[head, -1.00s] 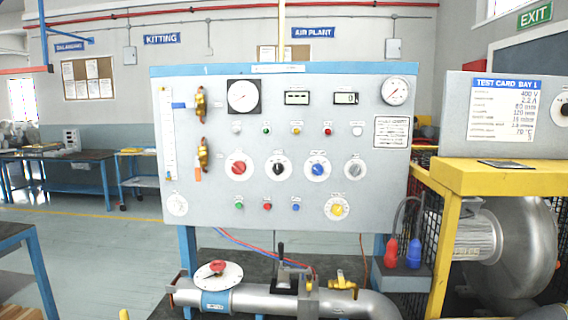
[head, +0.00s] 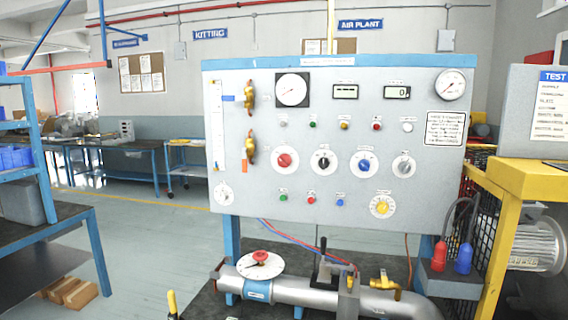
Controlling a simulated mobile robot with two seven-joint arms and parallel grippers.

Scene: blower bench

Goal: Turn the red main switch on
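The red rotary switch (head: 285,160) sits on a round white dial plate at the left of a row of knobs on the grey control panel (head: 450,190). Its small markings are too small to read, so I cannot tell its setting. To its right are a black knob (head: 323,160), a blue knob (head: 364,166) and a grey knob (head: 404,167). A yellow knob (head: 381,207) is lower right. Neither of my grippers is in view.
Below the panel runs a metal pipe (head: 310,291) with a red-centred round dial (head: 260,262) and a black lever (head: 322,252). A yellow frame (head: 500,220) stands at right. A blue-framed bench (head: 70,235) stands at left. Floor between bench and panel is clear.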

